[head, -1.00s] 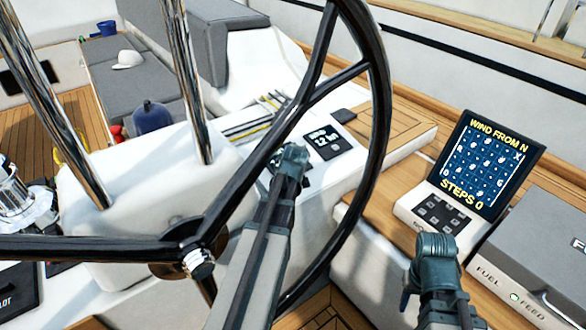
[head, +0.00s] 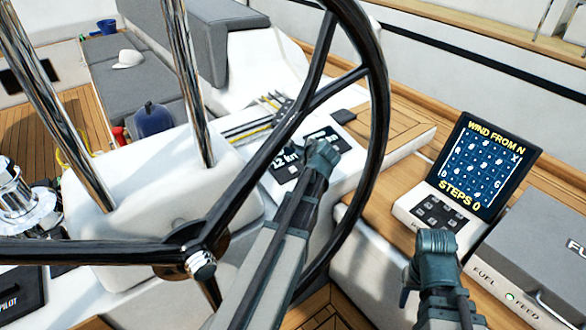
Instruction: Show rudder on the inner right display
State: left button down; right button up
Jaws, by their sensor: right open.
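Two small dark displays sit side by side on the white console beyond the wheel. The right one (head: 318,136) is partly covered by my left gripper, and I cannot read its text. The left one (head: 286,164) shows "12 kn". My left gripper (head: 322,150) is over or just in front of the right display, seen through the wheel; I cannot tell whether it touches or whether its jaws are apart. My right gripper (head: 437,240) is open, in front of the keypad unit at the right, with its fingers seen mostly from behind.
The black steering wheel (head: 377,130) surrounds my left arm in the picture. A tilted screen (head: 482,166) reads "WIND FROM N" and "STEPS 0", above a keypad (head: 440,212). A grey fuel box (head: 545,240) stands at right. Polished posts (head: 181,70) rise at left.

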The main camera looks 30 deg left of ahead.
pick_arm(q)
jog(key=m, duration=0.2)
jog(key=r+m, duration=0.1)
jog(key=m, duration=0.1)
jog(key=shift+y, duration=0.3)
jog(key=shift+f, duration=0.1)
jog(key=b, duration=0.8)
send_near(293, 166)
jog(key=x, duration=0.2)
jog(key=r+x, duration=0.1)
jog(key=x, duration=0.2)
jog(key=shift+w+a+f, duration=0.1)
jog(key=shift+w+a, duration=0.2)
jog(key=shift+w, duration=0.05)
dwell(1.0)
jog(key=shift+a+f+b, duration=0.1)
jog(key=shift+f+b, duration=0.25)
jog(key=shift+b, duration=0.25)
jog(key=shift+a+f+b, duration=0.1)
jog(key=shift+f+b, duration=0.3)
jog(key=shift+f, duration=0.05)
dwell(0.4)
jog(key=shift+r, duration=0.1)
jog(key=shift+r+p, duration=0.75)
jog(key=shift+p, duration=0.1)
jog(key=shift+r, duration=0.1)
